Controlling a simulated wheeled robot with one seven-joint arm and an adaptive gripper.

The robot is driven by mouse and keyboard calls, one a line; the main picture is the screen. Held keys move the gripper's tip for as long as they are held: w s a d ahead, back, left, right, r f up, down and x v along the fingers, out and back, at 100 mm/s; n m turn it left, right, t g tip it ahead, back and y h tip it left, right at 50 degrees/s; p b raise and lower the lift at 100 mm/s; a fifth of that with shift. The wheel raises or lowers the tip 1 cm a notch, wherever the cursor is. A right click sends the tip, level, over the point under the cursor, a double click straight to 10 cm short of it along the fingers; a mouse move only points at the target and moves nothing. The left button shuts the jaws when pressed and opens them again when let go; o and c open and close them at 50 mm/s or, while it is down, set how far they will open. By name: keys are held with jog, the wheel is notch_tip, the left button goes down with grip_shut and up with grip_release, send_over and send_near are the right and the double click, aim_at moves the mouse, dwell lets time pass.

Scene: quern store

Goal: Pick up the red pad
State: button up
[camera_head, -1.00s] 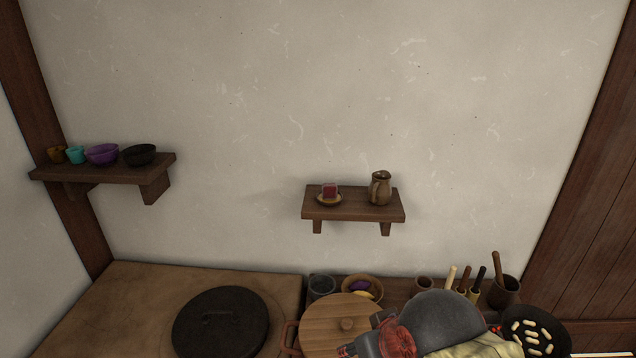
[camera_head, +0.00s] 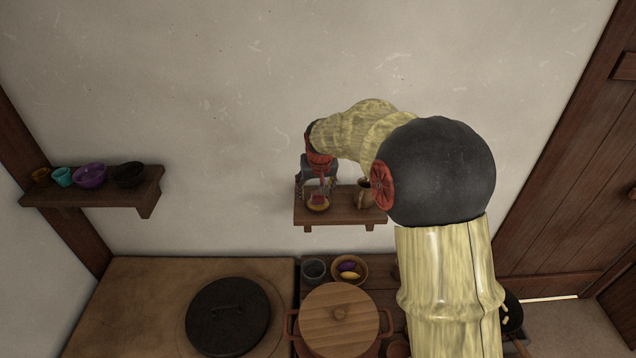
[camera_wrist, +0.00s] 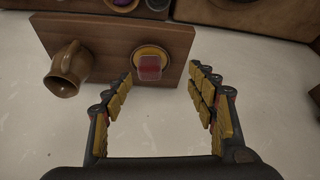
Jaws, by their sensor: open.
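The red pad (camera_wrist: 150,68) sits in a small clear holder on a yellowish dish (camera_wrist: 144,52) on the small wall shelf (camera_wrist: 108,32). In the head view the pad (camera_head: 317,198) shows small and partly covered by my gripper (camera_head: 316,188). In the wrist view my gripper (camera_wrist: 160,88) is open and empty, its two padded fingers spread on either side of the pad's line. The pad lies a little beyond the fingertips, between them in the picture. I cannot tell the exact gap.
Another shelf (camera_head: 92,192) with several bowls is at the left.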

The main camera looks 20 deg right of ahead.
aim_at(318, 198)
jog(key=w+d+f+p, duration=0.1)
jog(key=w+f, duration=0.1)
jog(key=f, duration=0.1)
jog(key=w+d+f+p, duration=0.1)
jog(key=w+f, duration=0.1)
jog(key=f, duration=0.1)
jog(key=w+d+f+p, duration=0.1)
jog(key=w+f, duration=0.1)
jog(key=f, duration=0.1)
jog(key=shift+w+d, duration=0.15)
jog(key=shift+d, duration=0.15)
jog(key=shift+c, duration=1.2)
jog(key=c, duration=1)
jog(key=shift+r, duration=0.1)
